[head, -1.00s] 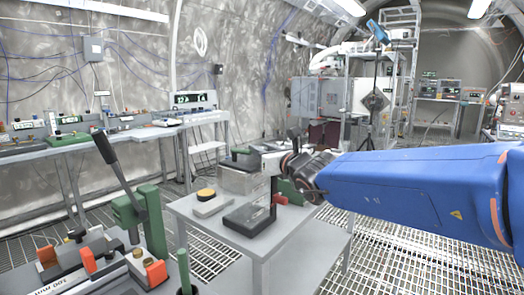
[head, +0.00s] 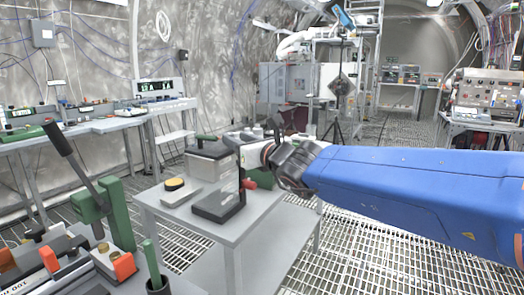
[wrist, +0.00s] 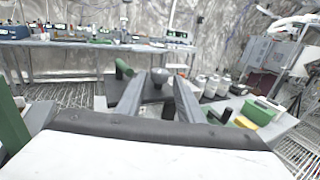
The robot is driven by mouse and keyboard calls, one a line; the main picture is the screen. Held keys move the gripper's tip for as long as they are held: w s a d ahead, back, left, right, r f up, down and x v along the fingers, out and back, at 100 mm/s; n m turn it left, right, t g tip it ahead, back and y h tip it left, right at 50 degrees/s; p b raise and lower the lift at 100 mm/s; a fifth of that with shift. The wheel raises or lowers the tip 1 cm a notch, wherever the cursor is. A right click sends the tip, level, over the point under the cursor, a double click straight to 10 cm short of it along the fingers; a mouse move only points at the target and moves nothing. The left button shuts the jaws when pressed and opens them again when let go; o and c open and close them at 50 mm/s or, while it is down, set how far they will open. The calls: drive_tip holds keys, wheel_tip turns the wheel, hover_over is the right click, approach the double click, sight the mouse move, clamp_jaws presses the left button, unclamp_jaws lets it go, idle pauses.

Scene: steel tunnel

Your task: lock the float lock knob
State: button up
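No part is labelled as the float lock knob, so I cannot tell which one it is. A stand with a dark base (head: 218,207) and upright post is on the small grey table, with a red knob (head: 250,184) beside the post. My gripper (head: 247,156) is above that table beside the post; its fingers are not clear in the head view. In the wrist view my gripper (wrist: 160,82) has two grey fingers apart with nothing held. Beyond them, between the tips, is a grey round-topped part (wrist: 160,75); a green cylinder (wrist: 123,69) lies to its left.
A green lever press (head: 95,203) stands at the left. Grated floor (head: 345,240) is open at the right.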

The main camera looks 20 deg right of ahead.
drive_tip(key=v, duration=1.1)
drive_tip(key=shift+s, duration=0.25)
